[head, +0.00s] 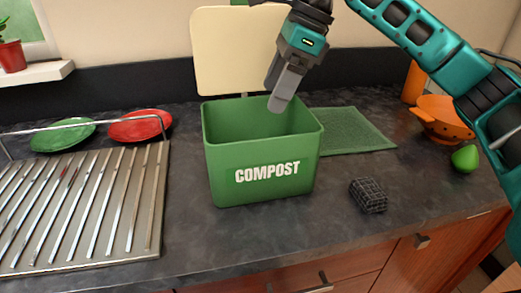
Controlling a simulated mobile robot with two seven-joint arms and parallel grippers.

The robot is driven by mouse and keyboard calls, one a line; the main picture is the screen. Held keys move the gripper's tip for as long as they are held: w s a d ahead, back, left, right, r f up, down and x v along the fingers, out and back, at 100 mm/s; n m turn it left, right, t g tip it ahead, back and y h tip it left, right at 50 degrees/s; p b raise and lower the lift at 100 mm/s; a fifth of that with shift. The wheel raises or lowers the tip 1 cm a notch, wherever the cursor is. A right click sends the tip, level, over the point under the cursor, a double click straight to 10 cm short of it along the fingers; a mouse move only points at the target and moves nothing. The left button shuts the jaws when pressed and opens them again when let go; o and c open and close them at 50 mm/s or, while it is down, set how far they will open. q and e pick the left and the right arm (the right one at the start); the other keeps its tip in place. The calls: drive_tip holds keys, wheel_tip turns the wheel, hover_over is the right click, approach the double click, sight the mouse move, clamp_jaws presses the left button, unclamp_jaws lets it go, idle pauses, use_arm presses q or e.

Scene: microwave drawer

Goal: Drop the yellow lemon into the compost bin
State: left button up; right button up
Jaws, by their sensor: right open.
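The green compost bin (235,160) stands open-topped on the dark counter, with white COMPOST lettering on its front. My right gripper (279,102) hangs over the bin opening, pointing down, its fingertips at about the level of the rim in the picture. It is open, and I see nothing between its fingers. No yellow lemon shows in the head view. The bin's floor is hidden behind its front wall, so I cannot tell what lies inside. My left gripper is not in view.
A metal dish rack (85,205) with a green plate (62,136) and a red plate (140,126) behind is left. Right are a green mat (355,132), dark wire sponge (369,196), green pear (465,158) and orange colander (440,120). A cream board (235,50) stands behind.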

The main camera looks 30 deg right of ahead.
drive_tip(key=v, duration=0.8)
drive_tip(key=shift+r+p, duration=0.15)
drive_tip(key=shift+p, duration=0.25)
drive_tip(key=shift+s, duration=0.15)
